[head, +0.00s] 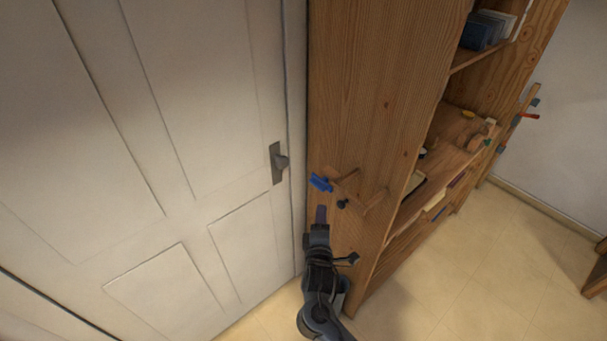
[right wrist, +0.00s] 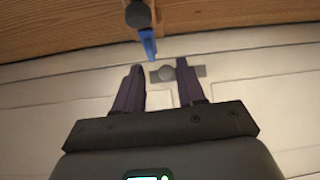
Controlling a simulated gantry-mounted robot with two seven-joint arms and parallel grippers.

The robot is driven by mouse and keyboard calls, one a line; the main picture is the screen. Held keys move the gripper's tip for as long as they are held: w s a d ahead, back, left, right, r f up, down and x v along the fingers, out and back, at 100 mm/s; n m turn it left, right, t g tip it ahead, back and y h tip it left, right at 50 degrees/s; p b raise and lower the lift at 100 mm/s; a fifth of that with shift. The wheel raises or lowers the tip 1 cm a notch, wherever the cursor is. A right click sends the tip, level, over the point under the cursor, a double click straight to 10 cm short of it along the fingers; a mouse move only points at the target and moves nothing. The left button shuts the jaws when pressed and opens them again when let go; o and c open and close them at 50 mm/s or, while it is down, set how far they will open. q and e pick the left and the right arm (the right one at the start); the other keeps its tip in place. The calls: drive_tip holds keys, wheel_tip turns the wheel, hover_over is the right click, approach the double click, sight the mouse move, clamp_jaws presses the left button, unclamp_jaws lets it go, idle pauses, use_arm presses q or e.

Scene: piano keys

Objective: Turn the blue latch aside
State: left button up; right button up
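The blue latch (head: 320,182) is on the side panel of the wooden shelf, near its edge by the door. My right gripper (head: 321,210) is just below the latch in the head view, apart from it. In the right wrist view the gripper (right wrist: 160,65) shows two purple fingers spread apart with nothing between them. The latch (right wrist: 148,44) appears there as a thin blue piece beyond the fingertips, nearer the left finger's side. My left gripper is in neither view.
A dark round knob (head: 342,204) and a wooden bracket (head: 374,200) stick out beside the latch. A white door (head: 180,130) with a metal handle (head: 281,162) stands to the left. The shelf (head: 385,90) holds several small things.

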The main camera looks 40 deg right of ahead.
sight(317, 188)
drive_tip(key=shift+m, duration=0.4)
drive_tip(key=b+x, duration=0.1)
drive_tip(key=x, duration=0.3)
drive_tip(key=a+r+x, duration=0.1)
drive_tip(key=x, duration=0.3)
drive_tip(key=w+r+b+x, duration=0.1)
drive_tip(key=x, duration=0.2)
drive_tip(key=shift+w+d+b, duration=0.1)
drive_tip(key=shift+w+b, duration=0.2)
drive_tip(key=shift+w, duration=0.15)
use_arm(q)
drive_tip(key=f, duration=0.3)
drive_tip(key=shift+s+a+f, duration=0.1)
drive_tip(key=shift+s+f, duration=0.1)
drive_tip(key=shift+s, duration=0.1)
use_arm(e)
clamp_jaws()
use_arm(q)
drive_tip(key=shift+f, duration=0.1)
use_arm(e)
drive_tip(key=shift+f, duration=0.1)
